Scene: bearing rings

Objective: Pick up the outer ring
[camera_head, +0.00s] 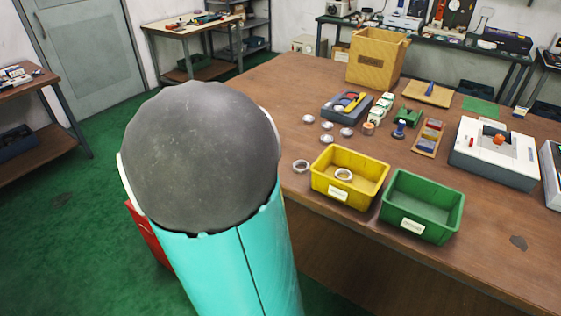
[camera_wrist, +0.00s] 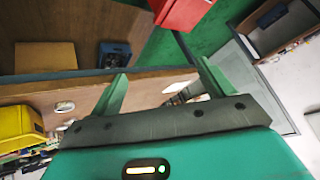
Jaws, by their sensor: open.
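A silver ring (camera_head: 301,166) lies flat on the table just left of the yellow bin (camera_head: 322,187). A second pale ring (camera_head: 344,174) lies inside that bin. I cannot tell for certain which one is the outer ring. In the wrist view, a ring (camera_wrist: 65,107) lies on the wooden surface near the yellow bin (camera_wrist: 18,122), left of my gripper. My gripper (camera_wrist: 162,70) is open, with nothing seen between its two green fingers, and apart from the ring. In the head view my arm hides the gripper.
A green bin (camera_head: 440,212) stands right of the yellow one. Several small silver round parts (camera_head: 346,132) lie behind the yellow bin. A blue-grey tray (camera_head: 335,112), a cardboard box (camera_head: 378,60) and a white device (camera_head: 490,165) stand farther back. The table's front right is mostly clear.

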